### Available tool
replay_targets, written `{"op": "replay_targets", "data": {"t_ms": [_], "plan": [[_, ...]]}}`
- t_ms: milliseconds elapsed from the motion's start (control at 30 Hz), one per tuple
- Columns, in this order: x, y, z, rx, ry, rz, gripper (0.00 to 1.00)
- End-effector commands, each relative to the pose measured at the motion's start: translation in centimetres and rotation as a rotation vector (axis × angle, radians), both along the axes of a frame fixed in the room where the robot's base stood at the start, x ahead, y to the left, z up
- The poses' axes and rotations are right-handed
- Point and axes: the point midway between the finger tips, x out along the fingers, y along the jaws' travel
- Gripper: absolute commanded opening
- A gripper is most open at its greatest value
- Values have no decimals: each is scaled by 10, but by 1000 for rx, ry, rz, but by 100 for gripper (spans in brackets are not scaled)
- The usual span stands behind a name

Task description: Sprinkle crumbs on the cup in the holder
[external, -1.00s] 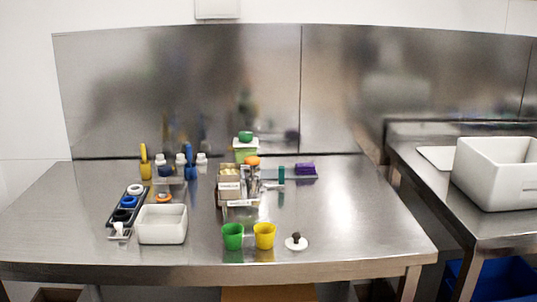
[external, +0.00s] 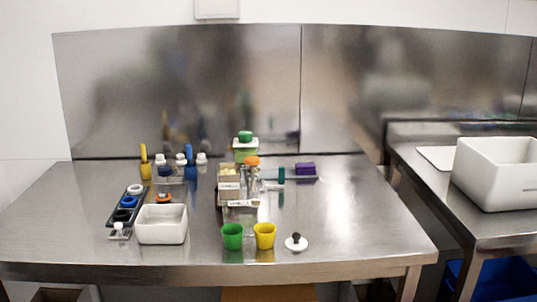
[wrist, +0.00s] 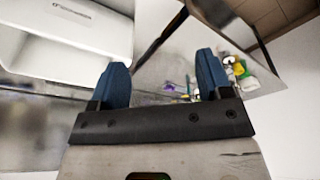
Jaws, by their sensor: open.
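My gripper (wrist: 163,72) is open and empty in the wrist view, its two blue fingers wide apart; the arm is not in the external view. A green cup (external: 232,236) and a yellow cup (external: 264,235) stand side by side near the table's front edge. A small green item (external: 245,136) sits on a white-topped green container at the back; I cannot tell whether this is the cup in the holder. Small clear shakers or jars (external: 253,184) stand in a rack in the middle, beside a box with pale yellow contents (external: 228,170). Crumbs cannot be made out.
A white tub (external: 162,224) and a dark rack of round items (external: 128,205) stand at left. A white lid (external: 296,243) lies right of the cups. The table's right side is clear. A large white bin (external: 497,175) stands on the right table; a white bin (wrist: 65,45) fills the wrist view's upper left.

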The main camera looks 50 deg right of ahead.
Motion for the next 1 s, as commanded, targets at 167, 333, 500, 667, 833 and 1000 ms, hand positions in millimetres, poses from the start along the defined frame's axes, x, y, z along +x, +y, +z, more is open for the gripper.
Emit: {"op": "replay_targets", "data": {"t_ms": [167, 333, 500, 667, 833, 1000], "plan": [[18, 0, 9, -1, 0, -12, 72], [49, 1, 26, -6, -3, -30, 72], [88, 3, 43, -10, -6, -55, 72], [126, 5, 57, -14, -10, -78, 72], [167, 8, 70, -17, -15, -104, 72], [209, 12, 80, -21, -20, -128, 72]]}}
